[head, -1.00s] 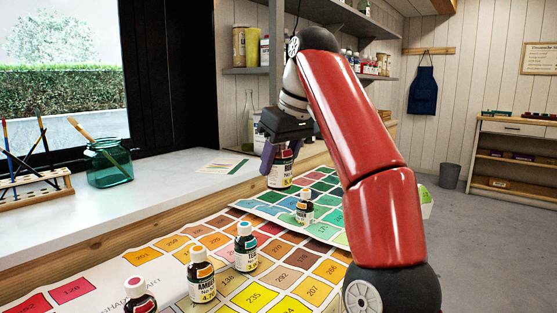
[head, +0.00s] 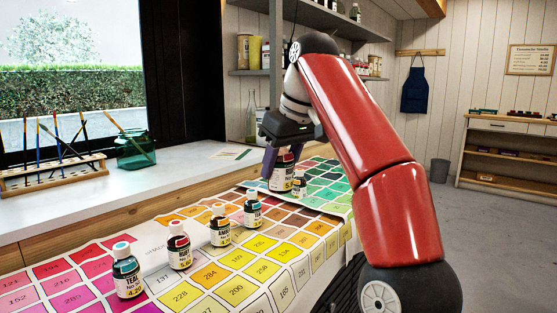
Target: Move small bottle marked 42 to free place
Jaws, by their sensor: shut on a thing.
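My gripper (head: 283,158) is shut on a small dark bottle (head: 283,178) with a red and cream label, upright over the far part of the colour chart. Its number is too small to read surely, and whether its base touches the chart is unclear. One more bottle (head: 299,184) is partly hidden beside the held one. I cannot tell which is marked 42.
The colour chart (head: 236,290) covers the lower bench, with bare squares right of the bottle row. A raised white ledge (head: 120,197) runs behind, with a brush rack (head: 50,175) and a green glass jar (head: 136,152). Shelves with jars (head: 244,52) are behind my arm.

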